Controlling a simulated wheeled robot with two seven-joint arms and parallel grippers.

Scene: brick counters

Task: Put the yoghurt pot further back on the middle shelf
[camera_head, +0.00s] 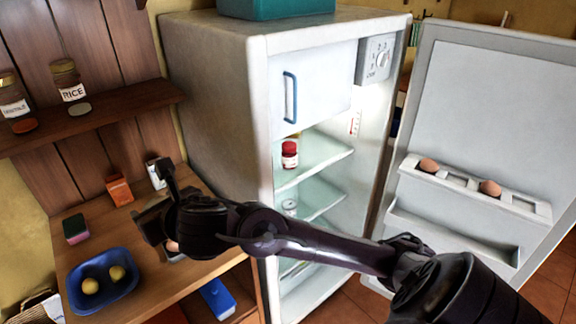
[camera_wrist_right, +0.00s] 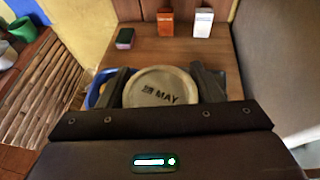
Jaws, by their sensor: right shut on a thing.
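My right gripper (camera_head: 158,205) is over the wooden counter, left of the fridge. In the wrist view its fingers (camera_wrist_right: 162,86) are shut on a round pot with a cream lid (camera_wrist_right: 160,88) marked "MAY", seen from above; it appears to be the yoghurt pot. In the head view my gripper mostly hides it. The fridge (camera_head: 215,90) is open. Its middle shelf (camera_head: 322,200) is glass and bears a small pale jar (camera_head: 290,207), partly behind my arm. A red jar (camera_head: 289,155) stands on the shelf above. My left gripper is out of view.
On the counter are a blue bowl (camera_head: 104,303) with two yellow fruits, a sponge (camera_head: 76,229), an orange box (camera_head: 119,190) and a white box (camera_head: 156,173). The fridge door (camera_head: 480,120) stands open at right, with eggs in its rack. My forearm crosses before the lower fridge.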

